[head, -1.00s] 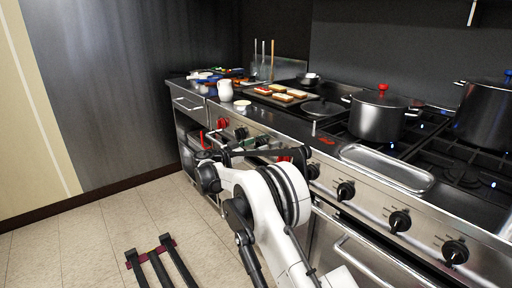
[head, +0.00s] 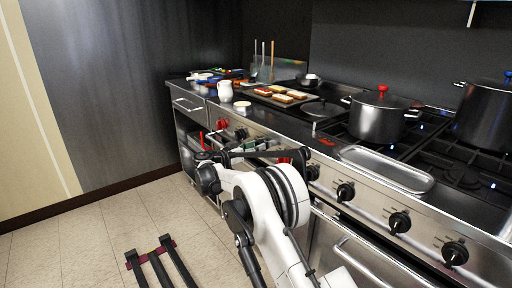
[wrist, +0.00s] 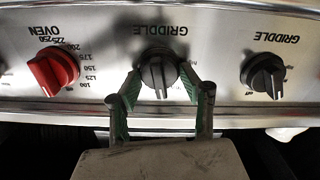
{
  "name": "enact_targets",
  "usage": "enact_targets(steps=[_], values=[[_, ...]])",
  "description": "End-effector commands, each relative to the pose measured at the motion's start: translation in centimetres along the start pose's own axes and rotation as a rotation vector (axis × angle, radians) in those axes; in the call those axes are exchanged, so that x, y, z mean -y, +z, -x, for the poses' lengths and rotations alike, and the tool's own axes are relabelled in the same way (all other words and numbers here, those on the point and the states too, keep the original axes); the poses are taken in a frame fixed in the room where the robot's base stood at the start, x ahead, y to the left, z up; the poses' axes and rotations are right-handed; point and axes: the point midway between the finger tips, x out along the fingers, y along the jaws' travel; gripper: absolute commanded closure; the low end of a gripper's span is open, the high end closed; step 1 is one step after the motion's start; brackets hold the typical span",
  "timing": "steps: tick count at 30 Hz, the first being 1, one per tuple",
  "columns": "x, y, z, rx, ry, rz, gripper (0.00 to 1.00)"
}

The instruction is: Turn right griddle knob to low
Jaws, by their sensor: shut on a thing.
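The right griddle knob (wrist: 158,72) is black and sits in the middle of the wrist view, which shows the panel lettering upside down. My gripper (wrist: 160,86) is shut on this knob, with one green-padded finger on each side. The knob's grip bar points roughly straight down in that view. Its scale marks are largely hidden, so I cannot read the setting. The other griddle knob (wrist: 263,74) is to the right, untouched. In the head view my gripper (head: 250,146) is at the front panel, and my arm hides most of the held knob.
A red oven knob (wrist: 54,70) is close to the held knob, left in the wrist view. Several black knobs (head: 345,191) line the panel further right in the head view. A pot (head: 378,118) and a metal tray (head: 388,168) stand on the stove above.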

Motion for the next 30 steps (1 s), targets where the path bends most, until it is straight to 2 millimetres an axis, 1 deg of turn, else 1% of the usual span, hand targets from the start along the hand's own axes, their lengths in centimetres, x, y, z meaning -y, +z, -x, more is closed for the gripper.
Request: enact_targets(steps=[9,15,21,30], values=[[0.13,0.05,0.04,0.001,0.000,0.227,0.86],[0.19,0.08,0.04,0.001,0.000,0.331,0.86],[0.21,0.10,0.05,0.001,0.000,0.387,0.86],[0.22,0.11,0.04,0.001,0.000,0.403,0.86]])
